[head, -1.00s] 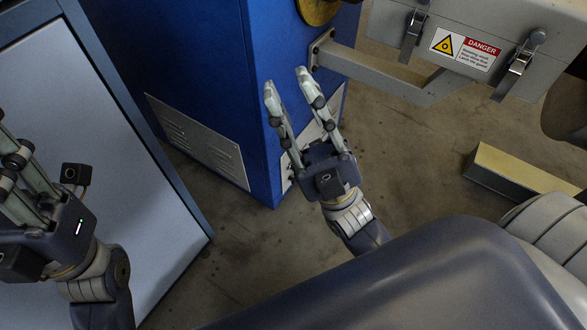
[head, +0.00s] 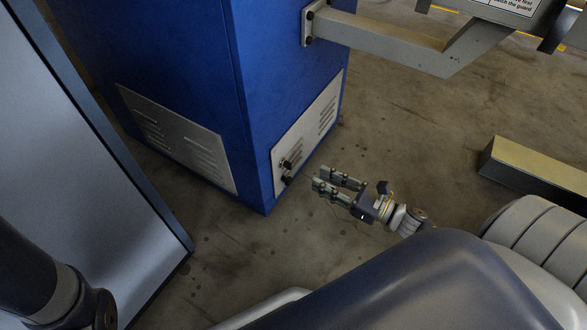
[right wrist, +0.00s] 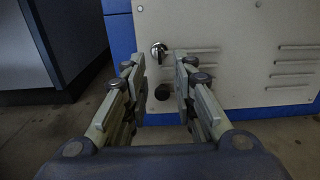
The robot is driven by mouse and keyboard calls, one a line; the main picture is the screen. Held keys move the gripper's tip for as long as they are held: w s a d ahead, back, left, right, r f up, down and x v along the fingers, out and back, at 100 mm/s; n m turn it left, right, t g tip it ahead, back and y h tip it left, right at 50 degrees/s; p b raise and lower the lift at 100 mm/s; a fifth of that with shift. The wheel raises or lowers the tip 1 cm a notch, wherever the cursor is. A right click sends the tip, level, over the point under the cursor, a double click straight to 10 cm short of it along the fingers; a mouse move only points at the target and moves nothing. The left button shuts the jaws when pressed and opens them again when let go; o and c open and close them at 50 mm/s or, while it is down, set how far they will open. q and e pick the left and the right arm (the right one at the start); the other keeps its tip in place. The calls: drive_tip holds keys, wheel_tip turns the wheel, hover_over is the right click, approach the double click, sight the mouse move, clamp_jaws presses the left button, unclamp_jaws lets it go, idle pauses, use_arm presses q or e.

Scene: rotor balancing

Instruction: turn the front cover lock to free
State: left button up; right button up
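The front cover (head: 309,122) is a light grey louvred panel low on the blue cabinet's right face; it also shows in the right wrist view (right wrist: 235,75). The lock (head: 291,162) is a small silver and dark fitting near its lower left corner. In the right wrist view the lock (right wrist: 158,50) shows just beyond and between my fingertips; its turn position is too small to tell. My right gripper (head: 325,179) is open and empty, to the right of the lock and apart from it. Its fingers also frame the right wrist view (right wrist: 160,78). My left gripper is out of view.
A round black knob (right wrist: 162,92) sits below the lock. A grey bracket arm (head: 385,40) juts from the cabinet (head: 190,60) above. A grey panelled unit (head: 80,170) stands at left. A yellowish-topped beam (head: 535,170) lies at right. Floor before the cover is clear.

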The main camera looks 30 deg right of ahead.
sight(288, 165)
drive_tip(key=b+x, duration=0.3)
drive_tip(key=x, duration=0.7)
drive_tip(key=shift+s+a, duration=0.1)
clamp_jaws()
